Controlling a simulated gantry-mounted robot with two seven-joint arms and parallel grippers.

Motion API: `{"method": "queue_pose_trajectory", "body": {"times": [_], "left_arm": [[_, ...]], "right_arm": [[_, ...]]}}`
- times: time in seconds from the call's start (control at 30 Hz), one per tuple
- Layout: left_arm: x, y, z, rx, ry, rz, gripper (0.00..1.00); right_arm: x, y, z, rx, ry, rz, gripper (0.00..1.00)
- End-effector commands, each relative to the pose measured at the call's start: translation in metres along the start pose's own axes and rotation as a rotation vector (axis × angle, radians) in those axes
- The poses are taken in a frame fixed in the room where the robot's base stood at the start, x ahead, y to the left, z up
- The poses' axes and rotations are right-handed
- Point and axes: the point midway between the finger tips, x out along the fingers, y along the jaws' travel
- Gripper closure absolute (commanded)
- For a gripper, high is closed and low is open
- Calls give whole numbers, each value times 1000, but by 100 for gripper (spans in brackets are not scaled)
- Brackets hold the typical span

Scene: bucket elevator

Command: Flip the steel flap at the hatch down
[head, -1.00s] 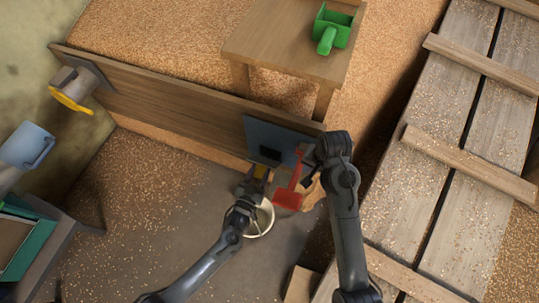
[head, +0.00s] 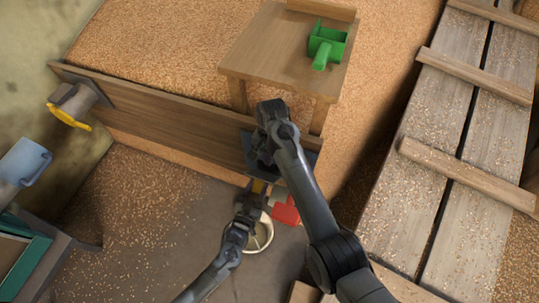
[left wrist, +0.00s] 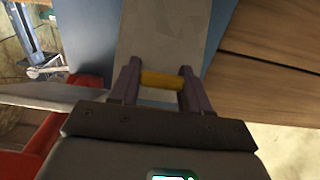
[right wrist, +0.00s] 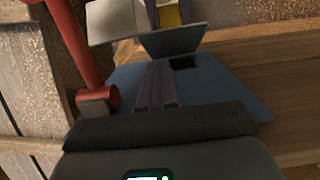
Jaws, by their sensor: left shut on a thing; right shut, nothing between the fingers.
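The blue hatch plate (head: 309,162) is on the wooden board; it also shows in the right wrist view (right wrist: 225,98), with a dark opening (right wrist: 183,63). A grey plate (right wrist: 172,40) juts out by the opening. A pale steel plate (right wrist: 110,20) stands beside it; I cannot tell for certain which is the flap. My left gripper (left wrist: 160,76) is shut on a yellow handle (left wrist: 162,80) at a grey plate (left wrist: 165,35). My right gripper (right wrist: 155,85) is shut and empty, in front of the hatch plate. In the head view my right arm hides much of the hatch.
A red lever (right wrist: 72,45) stands beside the hatch; its red part shows in the head view (head: 285,211). A pale bucket (head: 262,235) is below the hatch. A green scoop (head: 325,45) rests on a wooden table (head: 262,45) behind the board. Planks lie at right.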

Motion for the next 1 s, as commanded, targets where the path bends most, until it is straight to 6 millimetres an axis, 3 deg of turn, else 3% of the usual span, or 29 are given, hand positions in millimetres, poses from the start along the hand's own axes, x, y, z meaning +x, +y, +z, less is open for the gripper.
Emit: {"method": "queue_pose_trajectory", "body": {"times": [0.2, 0.43, 1.0], "left_arm": [[-1, 0, 1, 1, -2, 0, 100], [-1, 0, 1, 0, -2, 0, 100], [-1, 0, 0, 0, 0, 1, 100]], "right_arm": [[36, 1, 0, 1, -2, 2, 100], [63, 0, 0, 1, -1, 1, 100], [74, 1, 0, 1, 3, 0, 100]]}}
